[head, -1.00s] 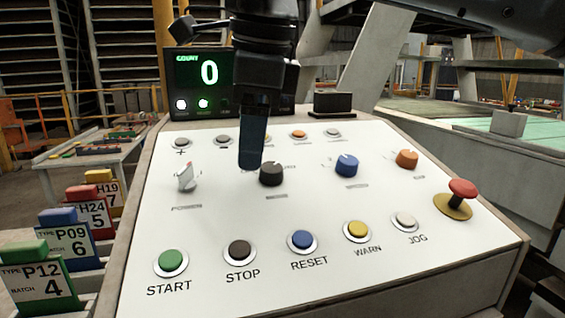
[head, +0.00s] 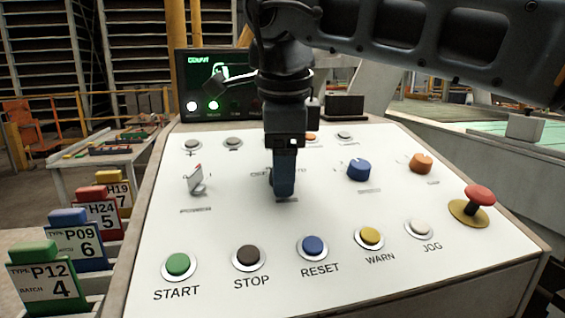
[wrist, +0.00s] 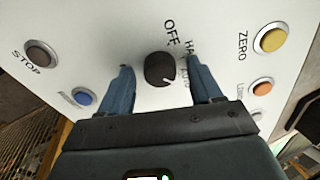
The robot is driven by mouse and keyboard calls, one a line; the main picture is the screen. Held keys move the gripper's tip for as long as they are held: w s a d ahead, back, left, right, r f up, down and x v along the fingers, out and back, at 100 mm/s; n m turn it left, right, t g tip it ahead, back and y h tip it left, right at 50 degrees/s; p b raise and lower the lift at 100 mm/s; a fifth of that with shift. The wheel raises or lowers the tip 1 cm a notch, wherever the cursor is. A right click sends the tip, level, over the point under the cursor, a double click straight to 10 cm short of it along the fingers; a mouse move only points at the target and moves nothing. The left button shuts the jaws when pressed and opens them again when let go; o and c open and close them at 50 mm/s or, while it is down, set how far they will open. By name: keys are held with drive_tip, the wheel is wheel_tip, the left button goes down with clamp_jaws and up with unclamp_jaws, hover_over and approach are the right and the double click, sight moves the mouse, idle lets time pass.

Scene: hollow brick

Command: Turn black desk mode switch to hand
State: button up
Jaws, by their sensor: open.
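The black mode switch (wrist: 159,69) is a round knob on the white sloped panel, seen in the wrist view. Its white mark sits at the knob's lower right edge. "OFF" and partly hidden lettering starting "HA" are printed beside it, with more lettering lower right behind a finger. My gripper (wrist: 161,67) is open, with one blue finger on each side of the knob; I cannot tell whether they touch it. In the head view my gripper (head: 284,190) is low over the panel and hides the knob.
A row of buttons, including START (head: 178,265), lies in front. A red mushroom button (head: 480,197) rises at the right edge.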

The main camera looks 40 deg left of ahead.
drive_tip(key=c, duration=1)
drive_tip(key=shift+c, duration=0.2)
drive_tip(key=shift+n, duration=0.3)
drive_tip(key=n+p, duration=0.2)
drive_tip(key=n, duration=0.1)
drive_tip(key=shift+r+n, duration=0.15)
drive_tip(key=shift+n, duration=0.15)
drive_tip(key=n+p, duration=0.2)
drive_tip(key=n, duration=0.3)
drive_tip(key=shift+n, duration=0.3)
drive_tip(key=o, duration=1)
